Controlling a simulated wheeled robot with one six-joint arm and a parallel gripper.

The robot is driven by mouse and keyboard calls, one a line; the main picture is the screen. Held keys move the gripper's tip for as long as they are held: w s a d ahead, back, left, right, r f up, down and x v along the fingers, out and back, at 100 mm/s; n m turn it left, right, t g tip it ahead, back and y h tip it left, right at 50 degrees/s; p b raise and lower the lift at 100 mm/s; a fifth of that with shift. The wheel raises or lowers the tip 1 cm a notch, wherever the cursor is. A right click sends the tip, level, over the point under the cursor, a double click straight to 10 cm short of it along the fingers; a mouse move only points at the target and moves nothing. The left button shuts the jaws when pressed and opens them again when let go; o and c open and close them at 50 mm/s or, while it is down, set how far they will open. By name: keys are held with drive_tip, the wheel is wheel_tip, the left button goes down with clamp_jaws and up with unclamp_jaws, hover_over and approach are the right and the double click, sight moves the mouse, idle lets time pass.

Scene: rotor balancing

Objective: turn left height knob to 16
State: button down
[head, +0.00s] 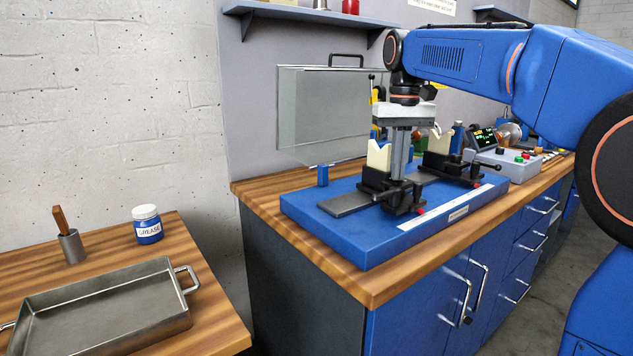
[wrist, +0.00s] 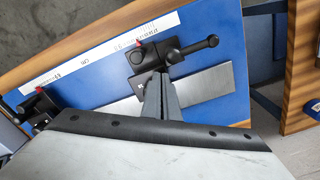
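The blue balancing stand (head: 350,235) lies on a wooden bench. Its left support (head: 374,178) is black with a cream V-block (head: 379,154) on top. At its foot is a black clamp block (head: 400,197) with a red-tipped part, also in the wrist view (wrist: 150,56) with a ball-ended lever (wrist: 201,47). My gripper (head: 398,178) points down just in front of the left support. In the wrist view its grey fingers (wrist: 161,76) lie together, tips over the clamp block's edge. I see nothing between them; contact is unclear. I cannot single out the height knob or read its value.
The right support (head: 440,150) stands behind, near a control box with a display (head: 483,138). A clear guard (head: 320,110) rises at the back. A white scale strip (head: 450,208) runs along the stand's front. A metal tray (head: 100,305) and grease jar (head: 147,225) are on the left table.

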idle(0.4)
drive_tip(key=shift+s+a, duration=0.15)
drive_tip(key=shift+s, duration=0.15)
wheel_tip(320, 180, up, 6)
idle(0.6)
